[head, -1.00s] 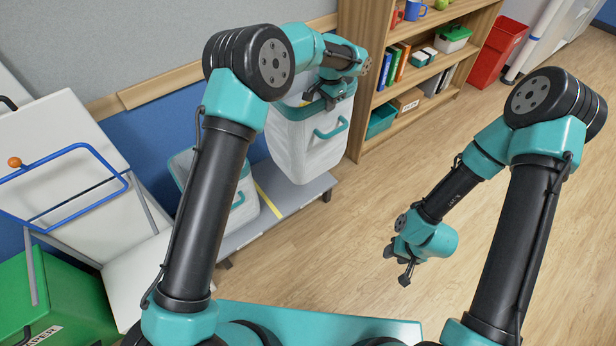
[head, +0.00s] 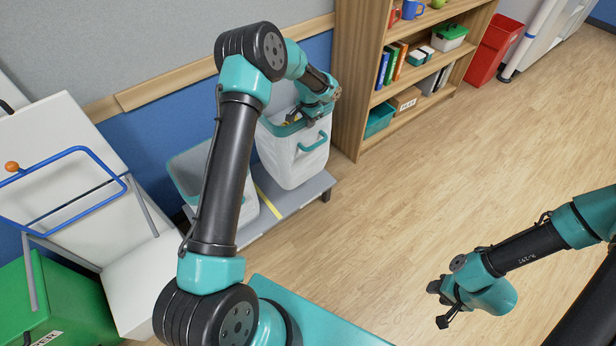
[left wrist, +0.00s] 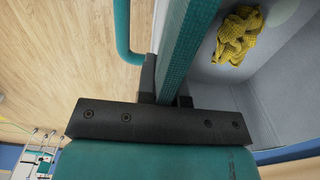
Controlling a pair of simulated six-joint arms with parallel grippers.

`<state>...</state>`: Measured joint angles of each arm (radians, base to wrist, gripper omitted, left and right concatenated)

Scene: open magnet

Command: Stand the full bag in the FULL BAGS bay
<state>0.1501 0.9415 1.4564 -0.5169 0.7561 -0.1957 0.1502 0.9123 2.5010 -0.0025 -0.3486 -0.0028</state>
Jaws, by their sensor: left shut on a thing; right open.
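A white bag (head: 290,160) with a teal rim and teal side handle is at the right part of a low grey bench (head: 318,187). My left gripper (head: 296,117) is shut on its rim. In the left wrist view the jaws (left wrist: 168,95) pinch the teal rim (left wrist: 182,45), and a yellow knitted item (left wrist: 239,36) lies inside the bag. The bag looks upright; whether its base touches the bench I cannot tell. My right gripper (head: 438,304) is open and empty over the floor. No FULL BAGS label is readable.
Another white bag (head: 248,208) with a teal rim stands on the bench's left part, beyond a yellow stripe (head: 268,202). A wooden bookshelf (head: 347,100) stands close to the right. A white chair (head: 140,275) and green bin (head: 75,305) are left. The floor to the right is clear.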

